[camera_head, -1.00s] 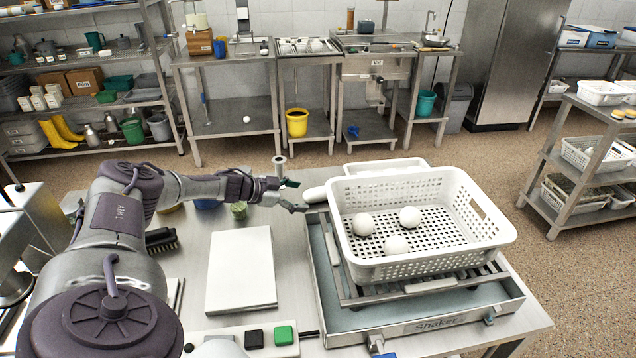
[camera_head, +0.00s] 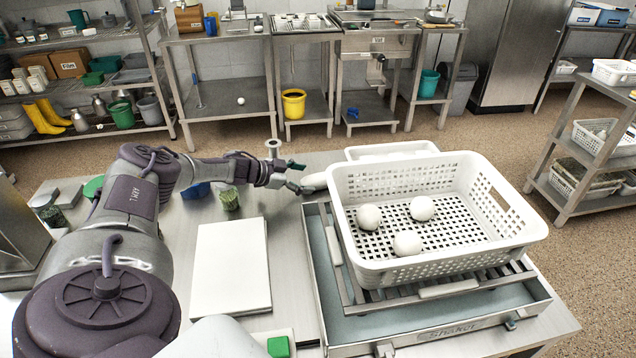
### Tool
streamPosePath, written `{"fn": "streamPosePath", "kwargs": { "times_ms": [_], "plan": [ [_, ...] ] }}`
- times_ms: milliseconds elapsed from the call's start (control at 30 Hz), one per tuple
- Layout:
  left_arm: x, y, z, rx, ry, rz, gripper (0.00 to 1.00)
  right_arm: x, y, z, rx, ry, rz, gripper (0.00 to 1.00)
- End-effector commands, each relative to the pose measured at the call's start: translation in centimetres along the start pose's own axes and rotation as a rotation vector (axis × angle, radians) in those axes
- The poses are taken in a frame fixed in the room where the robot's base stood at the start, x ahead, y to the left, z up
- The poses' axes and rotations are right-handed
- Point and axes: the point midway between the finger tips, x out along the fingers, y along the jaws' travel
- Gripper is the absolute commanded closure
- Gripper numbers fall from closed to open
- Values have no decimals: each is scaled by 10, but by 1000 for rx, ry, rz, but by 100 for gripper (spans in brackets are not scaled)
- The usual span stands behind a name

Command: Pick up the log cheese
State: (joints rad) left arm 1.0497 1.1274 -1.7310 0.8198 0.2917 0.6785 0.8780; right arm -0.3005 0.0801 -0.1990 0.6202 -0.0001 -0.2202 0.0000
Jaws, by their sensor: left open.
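The log cheese (camera_head: 314,182) is a smooth white rounded piece, partly seen beside the left wall of the white perforated basket (camera_head: 440,262). My left gripper (camera_head: 300,177) is open at the left end of the log cheese, with its fingertips close to it. I cannot tell whether they touch it. The far end of the log is hidden or merges with the white basket behind. My right gripper is not in view.
The basket holds white balls (camera_head: 407,243) and stands on the shaker (camera_head: 450,325). Another white tray (camera_head: 390,150) is behind it. A white board (camera_head: 231,268) and a small green-filled jar (camera_head: 230,201) are on the steel table to the left.

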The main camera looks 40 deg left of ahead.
Motion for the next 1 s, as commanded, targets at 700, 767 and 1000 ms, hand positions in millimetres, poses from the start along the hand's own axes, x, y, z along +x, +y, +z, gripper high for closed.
{"fn": "streamPosePath", "kwargs": {
  "times_ms": [700, 767, 1000],
  "plan": [
    [40, 3, 1, -1, 0, 0, 48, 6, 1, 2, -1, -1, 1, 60],
    [40, 3, 1, -1, 0, 0, 58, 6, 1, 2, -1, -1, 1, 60],
    [40, 3, 0, -1, 1, -1, 93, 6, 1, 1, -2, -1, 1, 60]
  ]
}}
